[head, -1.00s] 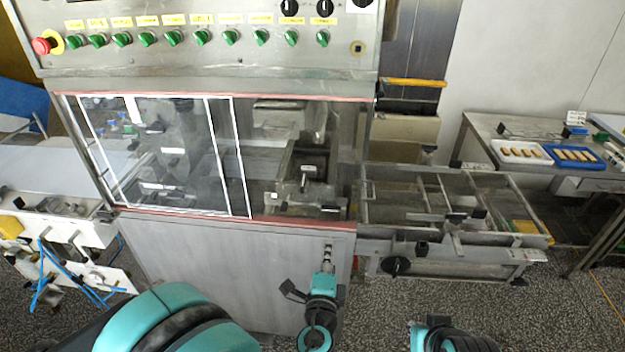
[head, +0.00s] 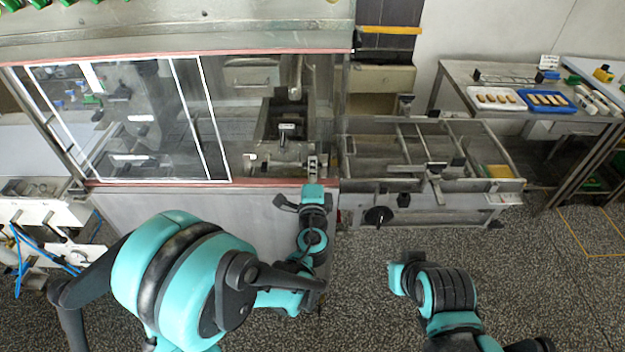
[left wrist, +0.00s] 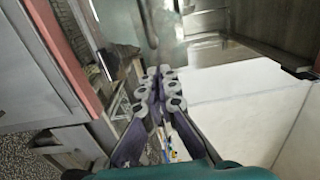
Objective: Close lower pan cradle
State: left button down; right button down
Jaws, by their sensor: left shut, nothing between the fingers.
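Inside the machine's open bay, a dark pan-shaped cradle (head: 272,128) with a black-handled fitting (head: 287,130) shows in the head view. I cannot tell for sure which part is the lower pan cradle, nor whether it is fully shut. My left gripper (head: 312,164) is at the bay's lower right front edge, in front of the cradle and apart from the handle as far as I can see. In the left wrist view its fingers (left wrist: 160,88) are together and empty. My right arm is low at the right of the head view; its fingers cannot be made out.
A clear sliding panel with white edges (head: 205,120) covers the bay's left part. A pink-edged sill (head: 255,182) runs along the bay's front. Open speckled floor lies in front.

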pick_arm(q)
jog(key=shift+w, duration=0.65)
jog(key=w+b, duration=0.1)
jog(key=w, duration=0.8)
jog(key=shift+w, duration=0.35)
jog(key=shift+r, duration=0.15)
